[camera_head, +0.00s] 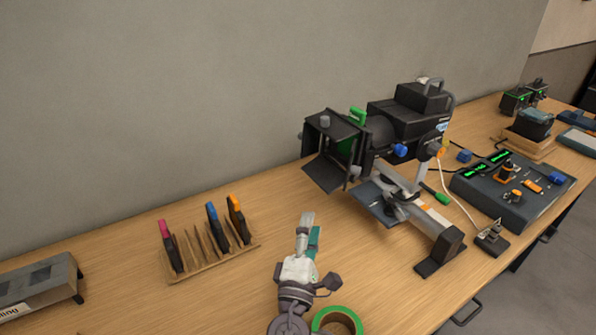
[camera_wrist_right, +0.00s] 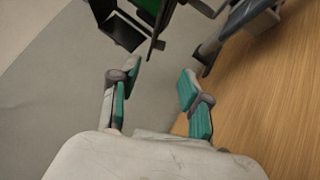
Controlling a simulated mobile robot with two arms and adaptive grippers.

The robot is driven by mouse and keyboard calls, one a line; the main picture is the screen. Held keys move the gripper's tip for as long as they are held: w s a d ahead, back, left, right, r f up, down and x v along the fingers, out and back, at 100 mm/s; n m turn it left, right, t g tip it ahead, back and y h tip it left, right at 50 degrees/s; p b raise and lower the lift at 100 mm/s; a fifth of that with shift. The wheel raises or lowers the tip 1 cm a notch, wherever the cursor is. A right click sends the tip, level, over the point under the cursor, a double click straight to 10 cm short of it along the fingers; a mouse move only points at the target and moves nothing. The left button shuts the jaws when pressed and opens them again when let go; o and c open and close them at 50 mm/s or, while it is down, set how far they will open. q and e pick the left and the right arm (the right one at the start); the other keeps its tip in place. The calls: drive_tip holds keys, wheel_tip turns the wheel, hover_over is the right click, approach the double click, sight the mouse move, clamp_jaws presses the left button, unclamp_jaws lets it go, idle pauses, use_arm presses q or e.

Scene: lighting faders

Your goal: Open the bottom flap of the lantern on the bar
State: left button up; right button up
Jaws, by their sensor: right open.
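The black lantern (camera_head: 405,125) hangs on a grey metal bar (camera_head: 432,222) on a stand on the table. Its black flaps surround a green-edged front on its left side. The bottom flap (camera_head: 325,173) slants down and to the left. In the right wrist view, black flaps (camera_wrist_right: 122,30) show at the top, but I cannot tell surely which is the bottom one. My right gripper (camera_head: 308,225) is below and left of the lantern, apart from it. In the right wrist view its teal-padded fingers (camera_wrist_right: 160,80) are spread and empty. My left gripper is not in view.
A wooden rack (camera_head: 215,262) with coloured-tab holders stands left of my right gripper. A green tape roll (camera_head: 337,320) lies near the front. A fader desk (camera_head: 512,190) with cables is at the right. A grey box (camera_head: 40,286) sits far left. The wall is behind.

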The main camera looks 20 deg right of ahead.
sight(321, 181)
drive_tip(key=p+x, duration=0.4)
drive_tip(key=x, duration=0.8)
drive_tip(key=shift+r, duration=0.2)
drive_tip(key=shift+w+d, duration=0.3)
drive_tip(key=shift+w, duration=0.15)
